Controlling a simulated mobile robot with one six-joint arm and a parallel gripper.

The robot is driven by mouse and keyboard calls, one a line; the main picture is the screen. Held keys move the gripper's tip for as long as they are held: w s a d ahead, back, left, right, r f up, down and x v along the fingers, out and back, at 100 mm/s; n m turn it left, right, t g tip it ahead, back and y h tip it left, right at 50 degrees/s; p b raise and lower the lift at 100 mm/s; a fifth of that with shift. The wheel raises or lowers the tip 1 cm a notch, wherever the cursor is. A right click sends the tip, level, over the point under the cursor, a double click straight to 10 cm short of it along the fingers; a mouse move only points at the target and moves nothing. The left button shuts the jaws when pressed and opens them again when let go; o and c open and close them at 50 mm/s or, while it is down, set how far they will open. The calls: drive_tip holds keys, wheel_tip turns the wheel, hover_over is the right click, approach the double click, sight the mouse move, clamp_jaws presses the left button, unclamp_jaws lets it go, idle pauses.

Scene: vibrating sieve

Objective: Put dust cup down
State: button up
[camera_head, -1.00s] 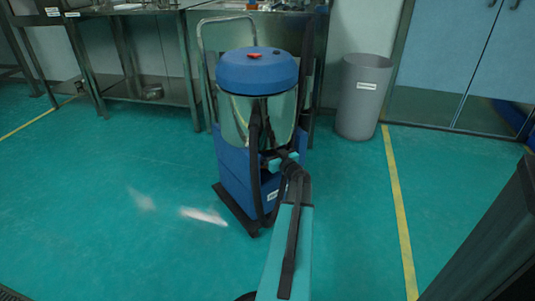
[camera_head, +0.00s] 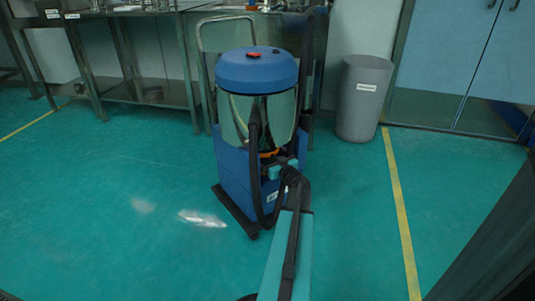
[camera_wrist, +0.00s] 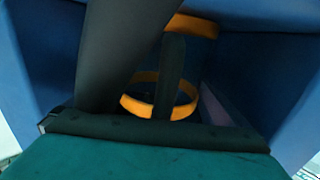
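A blue vacuum machine stands on the floor, with a round blue lid (camera_head: 257,70), a shiny metallic drum and a blue base (camera_head: 238,175). My gripper (camera_head: 280,165) is low at the front of the base, below the drum. An orange rim shows just above it. In the wrist view, an orange ring (camera_wrist: 133,106), perhaps part of the dust cup, sits in a dark recess between blue walls. A dark upright piece crosses the ring.
A black hose (camera_head: 256,170) hangs down the machine's front, close to my gripper, and crosses the wrist view's left side (camera_wrist: 115,55). A grey bin (camera_head: 363,100) stands behind right, metal tables (camera_head: 150,95) behind left. The floor at left is clear.

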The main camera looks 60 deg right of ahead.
drive_tip(key=shift+s+a+r, duration=0.2)
drive_tip(key=shift+s+a, duration=0.1)
drive_tip(key=shift+s, duration=0.2)
drive_tip(key=p+v, duration=0.4)
drive_tip(key=v, duration=0.6)
drive_tip(key=shift+s+a+f, duration=0.2)
drive_tip(key=shift+s+a, duration=0.05)
drive_tip(key=shift+s, duration=0.1)
idle(0.3)
